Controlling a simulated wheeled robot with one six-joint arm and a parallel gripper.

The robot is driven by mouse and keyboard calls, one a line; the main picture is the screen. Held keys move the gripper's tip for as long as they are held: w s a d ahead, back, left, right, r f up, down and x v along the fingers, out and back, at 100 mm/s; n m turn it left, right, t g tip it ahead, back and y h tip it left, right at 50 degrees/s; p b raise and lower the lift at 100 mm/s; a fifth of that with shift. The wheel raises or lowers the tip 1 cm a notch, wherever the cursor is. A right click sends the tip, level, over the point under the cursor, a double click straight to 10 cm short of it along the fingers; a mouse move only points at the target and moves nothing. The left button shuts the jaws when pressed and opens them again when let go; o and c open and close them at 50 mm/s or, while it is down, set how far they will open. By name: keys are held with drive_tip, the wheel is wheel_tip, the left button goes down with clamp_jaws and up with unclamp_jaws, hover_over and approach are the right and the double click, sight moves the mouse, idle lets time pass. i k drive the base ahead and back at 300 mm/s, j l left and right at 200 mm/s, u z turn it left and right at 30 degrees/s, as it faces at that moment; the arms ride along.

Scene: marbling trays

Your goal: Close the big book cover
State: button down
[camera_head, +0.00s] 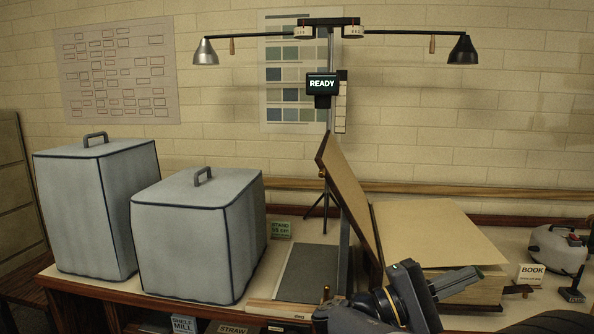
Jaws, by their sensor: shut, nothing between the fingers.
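The big book lies on the bench right of centre, its tan page block (435,232) facing up. Its cover (350,200) stands raised and steeply tilted at the left side of the block, leaning up and to the left. My gripper (474,273) is shut and empty. In this view it is in front of the page block's near side, to the right of the cover. Whether it touches the book I cannot tell. My arm hides the cover's lower near corner and part of the block's front.
Two grey covered boxes (200,240) with handles fill the left bench. A dark flat panel (308,271) lies left of the cover. A BOOK sign (530,274) and a pale appliance (556,250) stand at right.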

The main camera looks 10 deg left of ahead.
sight(333, 165)
drive_tip(key=i+u, duration=0.55)
drive_tip(key=u, duration=0.15)
drive_tip(key=i+u, duration=0.25)
drive_tip(key=u, duration=0.15)
